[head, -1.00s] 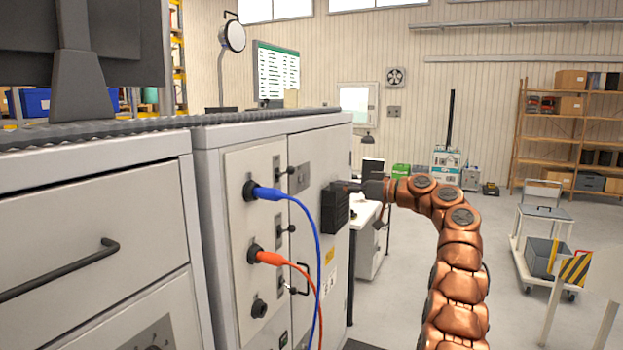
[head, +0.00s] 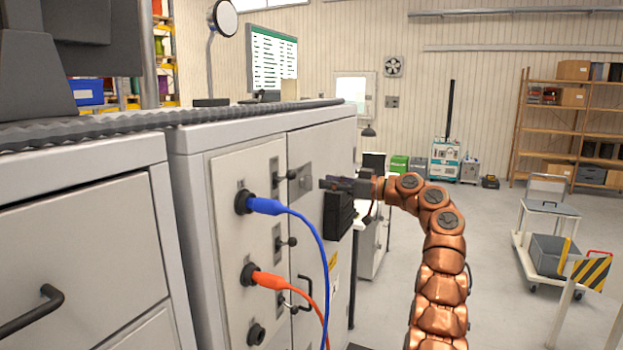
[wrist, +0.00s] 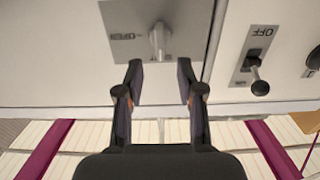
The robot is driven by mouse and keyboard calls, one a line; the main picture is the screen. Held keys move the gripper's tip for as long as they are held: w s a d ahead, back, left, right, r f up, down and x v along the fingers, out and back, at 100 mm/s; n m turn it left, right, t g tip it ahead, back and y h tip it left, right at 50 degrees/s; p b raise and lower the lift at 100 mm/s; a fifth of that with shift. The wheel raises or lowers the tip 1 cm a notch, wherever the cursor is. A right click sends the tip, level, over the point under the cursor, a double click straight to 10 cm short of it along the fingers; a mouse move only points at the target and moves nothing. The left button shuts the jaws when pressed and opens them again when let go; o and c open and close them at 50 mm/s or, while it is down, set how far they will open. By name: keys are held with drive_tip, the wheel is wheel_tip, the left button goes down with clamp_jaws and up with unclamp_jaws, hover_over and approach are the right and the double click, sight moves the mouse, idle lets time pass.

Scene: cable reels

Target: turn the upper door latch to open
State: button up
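The upper door latch (wrist: 158,40) is a pale knob on a grey plate (wrist: 118,30) marked OPEN. In the wrist view it lies just ahead of my fingertips, roughly centred on the gap between them. In the head view the latch plate (head: 301,184) sits high on the grey cabinet door, and the knob is too small to make out. My gripper (wrist: 161,75) is open and empty, its two dark fingers spread. In the head view my gripper (head: 326,183) reaches toward the plate from the right. The fingers appear apart from the knob.
The left panel of the grey cabinet has black toggle levers (head: 288,175), one marked OFF in the wrist view (wrist: 259,86). A blue cable (head: 315,232) and an orange cable (head: 290,285) hang from it.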

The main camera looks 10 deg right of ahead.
sight(307, 183)
drive_tip(key=p+x, duration=0.2)
drive_tip(key=x, duration=0.3)
drive_tip(key=shift+w+a, duration=0.15)
drive_tip(key=shift+a, duration=0.1)
clamp_jaws()
